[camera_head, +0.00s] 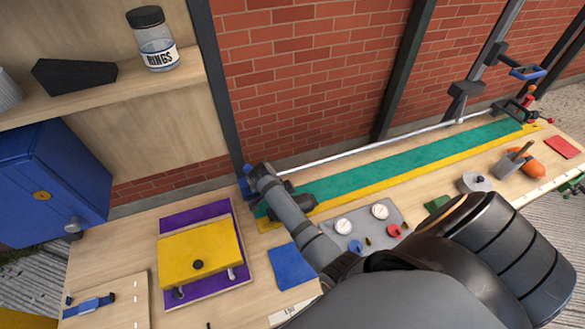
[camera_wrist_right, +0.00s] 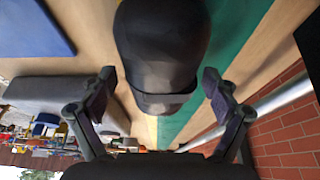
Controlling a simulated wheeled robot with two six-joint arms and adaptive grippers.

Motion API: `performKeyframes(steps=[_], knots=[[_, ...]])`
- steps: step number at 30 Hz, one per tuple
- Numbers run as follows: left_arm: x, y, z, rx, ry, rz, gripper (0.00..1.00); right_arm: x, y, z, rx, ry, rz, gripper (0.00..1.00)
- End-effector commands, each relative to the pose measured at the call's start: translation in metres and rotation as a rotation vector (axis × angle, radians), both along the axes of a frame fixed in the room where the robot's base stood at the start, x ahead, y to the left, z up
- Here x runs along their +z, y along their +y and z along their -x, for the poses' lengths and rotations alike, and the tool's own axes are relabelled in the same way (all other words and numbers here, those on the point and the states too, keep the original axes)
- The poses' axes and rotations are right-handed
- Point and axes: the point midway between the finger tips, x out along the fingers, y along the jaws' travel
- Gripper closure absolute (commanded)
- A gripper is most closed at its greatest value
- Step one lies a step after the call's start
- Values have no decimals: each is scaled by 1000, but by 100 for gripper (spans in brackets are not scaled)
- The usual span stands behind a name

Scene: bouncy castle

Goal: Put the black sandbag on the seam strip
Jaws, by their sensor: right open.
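The black sandbag (camera_wrist_right: 160,45) fills the upper middle of the right wrist view as a dark rounded shape with a flap at its near end. My right gripper (camera_wrist_right: 160,84) is open, with one finger on each side of the sandbag's near end and visible space beside it. The seam strip (camera_head: 400,161) is a long green band with a yellow edge, running along the wall side of the bench. Its green part (camera_wrist_right: 222,62) lies below the sandbag in the wrist view. My left gripper is out of view.
A gauge panel (camera_head: 362,238) and a blue square (camera_head: 291,267) lie in front of the strip. A yellow box (camera_head: 199,254) stands on a purple mat at left. A metal rod (camera_head: 380,144) runs behind the strip, before the brick wall (camera_head: 300,80).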

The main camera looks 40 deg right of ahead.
Motion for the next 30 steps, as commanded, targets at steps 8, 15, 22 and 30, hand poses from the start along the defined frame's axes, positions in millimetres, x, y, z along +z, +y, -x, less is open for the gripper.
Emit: performKeyframes(steps=[8,15,22,30], knots=[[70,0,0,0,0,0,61,70,24,-6,0,-2,-3,12],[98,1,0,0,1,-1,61,101,38,-10,0,-1,-1,12],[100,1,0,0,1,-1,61,104,41,-10,0,0,-1,12],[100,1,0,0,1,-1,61,103,41,-11,0,-1,0,12]])
